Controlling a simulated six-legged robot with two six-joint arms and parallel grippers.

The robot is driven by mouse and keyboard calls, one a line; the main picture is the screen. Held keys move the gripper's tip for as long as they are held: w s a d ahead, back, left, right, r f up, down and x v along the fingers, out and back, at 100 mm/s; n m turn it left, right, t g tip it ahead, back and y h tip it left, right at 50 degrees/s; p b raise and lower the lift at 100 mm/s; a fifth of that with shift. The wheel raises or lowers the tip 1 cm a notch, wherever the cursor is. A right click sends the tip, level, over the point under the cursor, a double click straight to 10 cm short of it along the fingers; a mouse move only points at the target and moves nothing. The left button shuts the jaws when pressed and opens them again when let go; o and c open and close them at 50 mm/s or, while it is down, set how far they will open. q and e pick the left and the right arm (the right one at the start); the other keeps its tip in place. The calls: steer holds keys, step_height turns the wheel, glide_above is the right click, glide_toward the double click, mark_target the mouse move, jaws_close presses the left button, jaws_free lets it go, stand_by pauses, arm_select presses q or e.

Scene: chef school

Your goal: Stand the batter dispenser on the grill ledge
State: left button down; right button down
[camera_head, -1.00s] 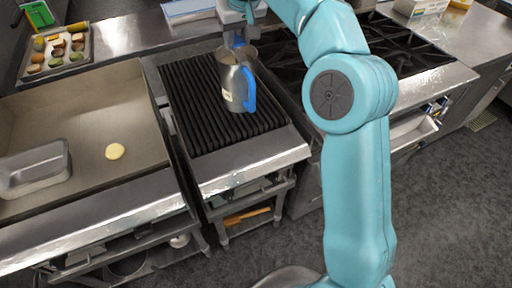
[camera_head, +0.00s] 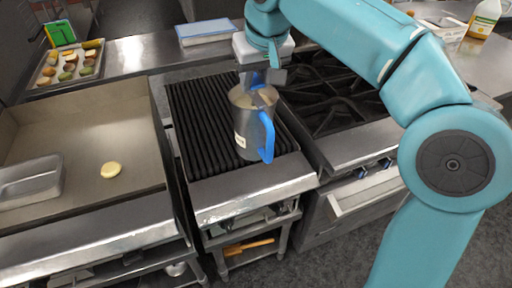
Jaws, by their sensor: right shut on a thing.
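The batter dispenser (camera_head: 250,128), a grey metal jug with a blue handle and a small pale label, hangs upright in my right gripper (camera_head: 258,88). The gripper is shut on it at the top rim, and the jaws hide part of the rim. The dispenser shows over the front part of the black-grated grill (camera_head: 205,130); I cannot tell if its base touches the grate. The steel grill ledge (camera_head: 225,199) runs along the front of the grill and looks bare. My left gripper is not in view.
A flat griddle (camera_head: 70,125) at left holds a round batter cake (camera_head: 111,169) and a metal pan (camera_head: 30,182). A burner range (camera_head: 330,100) stands right of the grill. A tray of food pieces (camera_head: 68,64) and a blue-white box (camera_head: 207,31) are behind.

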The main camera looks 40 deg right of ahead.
mark_target(256, 132)
step_height(256, 132, down, 10)
steer(key=shift+d+r+b, duration=0.1)
steer(key=shift+b, duration=0.6)
steer(key=shift+w+f, duration=0.1)
steer(key=shift+f, duration=2.25)
steer(key=shift+f+b, duration=0.2)
steer(key=shift+b, duration=0.2)
steer(key=c, duration=0.8)
jaws_free()
steer(key=shift+r, duration=0.1)
